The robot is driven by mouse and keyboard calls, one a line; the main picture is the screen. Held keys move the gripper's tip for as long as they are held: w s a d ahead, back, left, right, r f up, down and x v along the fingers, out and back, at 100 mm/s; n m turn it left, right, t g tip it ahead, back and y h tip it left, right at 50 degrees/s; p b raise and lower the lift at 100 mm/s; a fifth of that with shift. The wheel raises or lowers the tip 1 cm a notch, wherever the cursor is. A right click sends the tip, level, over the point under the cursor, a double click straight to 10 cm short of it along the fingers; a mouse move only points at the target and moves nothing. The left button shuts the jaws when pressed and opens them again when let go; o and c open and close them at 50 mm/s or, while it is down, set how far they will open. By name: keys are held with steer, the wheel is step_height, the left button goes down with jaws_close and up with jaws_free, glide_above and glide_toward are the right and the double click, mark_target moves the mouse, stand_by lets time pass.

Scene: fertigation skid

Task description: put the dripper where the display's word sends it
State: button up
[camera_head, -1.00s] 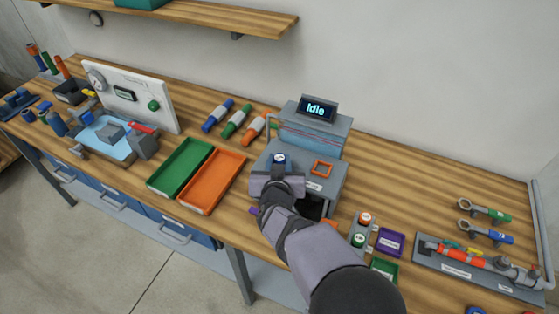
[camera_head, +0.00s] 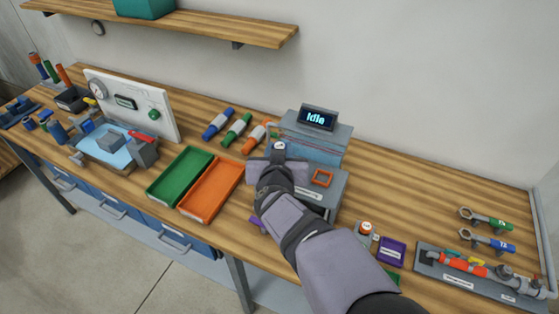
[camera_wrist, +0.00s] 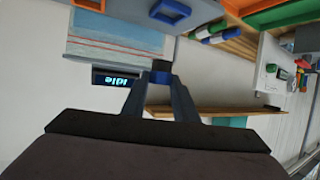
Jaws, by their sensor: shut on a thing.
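My gripper (camera_head: 279,160) is shut on a small dripper (camera_head: 279,147) with a blue body and a pale top. It holds the dripper up over the grey station in front of the display (camera_head: 317,118), which reads "Idle". The wrist view shows the fingers closed around the dripper (camera_wrist: 160,72), blue with a dark end, and the display (camera_wrist: 117,80) upside down. The grey station (camera_head: 338,187) carries an orange square frame (camera_head: 322,178). A blue square frame (camera_wrist: 170,10) shows in the wrist view; my arm hides its place in the head view.
An orange-topped dripper (camera_head: 366,228) stands right of my arm beside a purple tray (camera_head: 391,251). A green tray (camera_head: 180,172) and an orange tray (camera_head: 211,190) lie to the left. A pipe assembly (camera_head: 478,272) and two wrenches (camera_head: 487,241) are at the right.

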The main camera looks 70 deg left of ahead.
steer(key=shift+r, duration=1.05)
